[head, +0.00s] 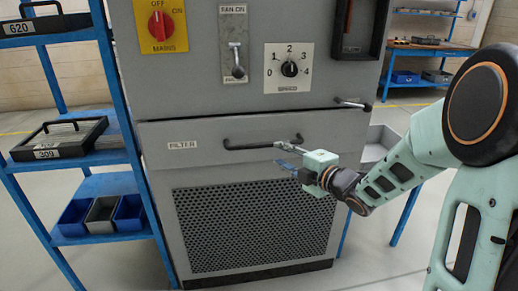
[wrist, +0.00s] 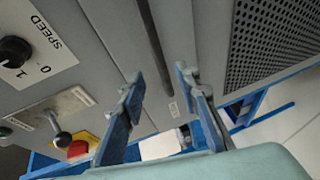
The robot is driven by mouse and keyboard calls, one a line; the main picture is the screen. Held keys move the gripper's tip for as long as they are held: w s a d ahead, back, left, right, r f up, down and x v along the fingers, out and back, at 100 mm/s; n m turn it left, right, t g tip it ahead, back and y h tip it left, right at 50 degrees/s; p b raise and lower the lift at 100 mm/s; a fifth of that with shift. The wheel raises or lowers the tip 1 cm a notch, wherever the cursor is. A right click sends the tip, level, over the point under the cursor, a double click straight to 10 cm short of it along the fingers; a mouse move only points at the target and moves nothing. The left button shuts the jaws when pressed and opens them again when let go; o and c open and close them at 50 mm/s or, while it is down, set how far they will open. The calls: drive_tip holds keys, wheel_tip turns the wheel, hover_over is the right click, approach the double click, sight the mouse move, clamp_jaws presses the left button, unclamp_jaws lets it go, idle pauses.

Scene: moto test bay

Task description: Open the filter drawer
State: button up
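The filter drawer (head: 215,158) is a wide grey panel marked FILTER across the front of the grey cabinet, and it looks shut. Its black bar handle (head: 245,147) runs along the upper part of the drawer front. My gripper (head: 283,153) is at the right end of this handle, with its fingers pointing left. In the wrist view my gripper (wrist: 158,77) is open, and the dark handle (wrist: 150,35) runs between the two fingertips in the picture. No grip on the handle shows. I cannot tell whether the fingertips reach past the bar in depth.
Above the drawer are a speed knob (head: 289,69), a fan switch (head: 237,62) and a red mains switch (head: 161,26). A small lever (head: 353,104) sticks out above the drawer's right side. A perforated grille (head: 255,225) lies below. A blue shelf rack (head: 125,120) stands left.

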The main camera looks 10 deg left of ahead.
sight(266, 146)
drive_tip(key=b+x, duration=0.1)
drive_tip(key=x, duration=0.9)
drive_tip(key=shift+w+b, duration=0.1)
drive_tip(key=shift+b, duration=0.2)
drive_tip(key=shift+c, duration=0.2)
clamp_jaws()
